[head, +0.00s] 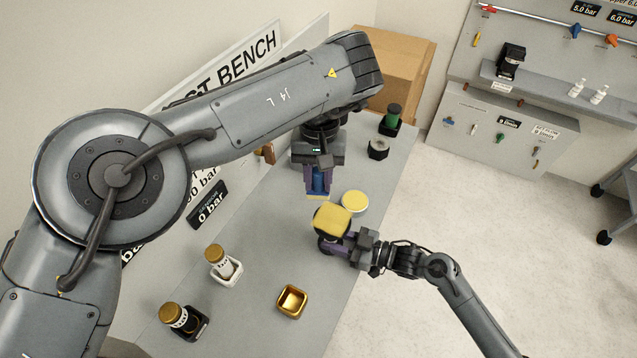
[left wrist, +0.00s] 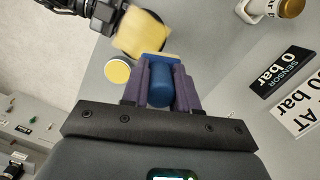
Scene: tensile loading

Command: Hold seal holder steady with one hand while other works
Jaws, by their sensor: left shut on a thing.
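My left gripper (head: 318,188) is shut on a blue cylindrical piece (head: 319,180) with a pale tan edge at its lower end. The blue piece also shows between the purple fingers in the left wrist view (left wrist: 161,88). My right gripper (head: 340,250) is at a yellow square-topped block (head: 333,221), just below and right of the left gripper. The block hides most of the right fingers, so their grip is unclear. A dark rounded part (left wrist: 158,34) shows behind the block; I cannot tell whether it is the seal holder.
A round yellow-topped disc (head: 355,201) lies beside the block. A gold square tray (head: 292,301), a white holder with a gold-capped bottle (head: 226,268) and a black holder (head: 190,323) stand nearer.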

